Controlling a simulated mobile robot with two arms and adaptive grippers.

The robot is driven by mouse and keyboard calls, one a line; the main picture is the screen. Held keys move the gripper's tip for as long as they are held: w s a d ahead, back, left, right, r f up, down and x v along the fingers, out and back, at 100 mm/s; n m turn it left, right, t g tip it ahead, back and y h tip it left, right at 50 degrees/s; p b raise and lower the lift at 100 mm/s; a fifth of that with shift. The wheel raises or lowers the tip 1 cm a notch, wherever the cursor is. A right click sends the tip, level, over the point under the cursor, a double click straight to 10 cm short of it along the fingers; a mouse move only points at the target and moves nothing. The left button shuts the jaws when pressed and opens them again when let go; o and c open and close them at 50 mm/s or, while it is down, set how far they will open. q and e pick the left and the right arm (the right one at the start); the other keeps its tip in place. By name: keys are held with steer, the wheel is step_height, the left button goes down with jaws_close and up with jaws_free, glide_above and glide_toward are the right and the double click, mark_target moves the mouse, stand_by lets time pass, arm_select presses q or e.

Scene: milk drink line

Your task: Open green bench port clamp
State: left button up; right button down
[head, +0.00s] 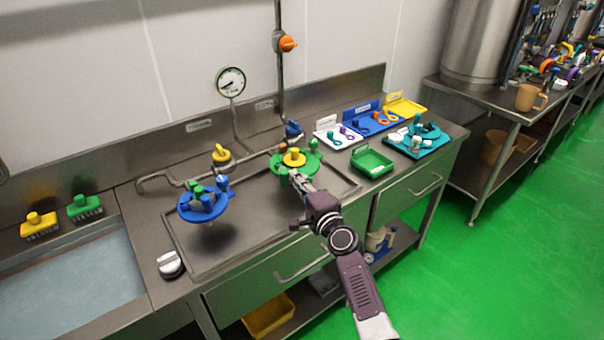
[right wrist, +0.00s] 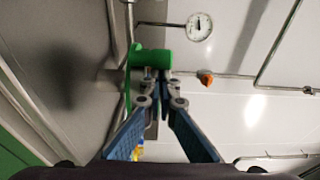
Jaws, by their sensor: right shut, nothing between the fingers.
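In the right wrist view a green cylindrical part (right wrist: 150,59) lies just beyond the tips of my right gripper (right wrist: 155,78). The fingers are shut with nothing between them. I cannot tell whether the tips touch the green part. The clamp's state is unclear. My left gripper is not in view.
A blue port (head: 200,207) stands to the left on the bench. A green tray (head: 372,161), a teal tray (head: 432,146) and white, blue and yellow trays lie to the right. A gauge (head: 231,82) and pipes are on the wall behind. A sink is at far left.

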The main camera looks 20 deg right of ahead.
mark_target(281, 178)
steer(key=shift+s+a, duration=0.2)
steer(key=shift+a, duration=1.15)
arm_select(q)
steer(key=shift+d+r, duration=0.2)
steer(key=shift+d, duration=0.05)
arm_select(e)
steer(key=shift+a, duration=0.3)
steer(key=shift+a, duration=0.25)
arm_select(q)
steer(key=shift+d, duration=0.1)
arm_select(e)
steer(key=shift+d, duration=0.1)
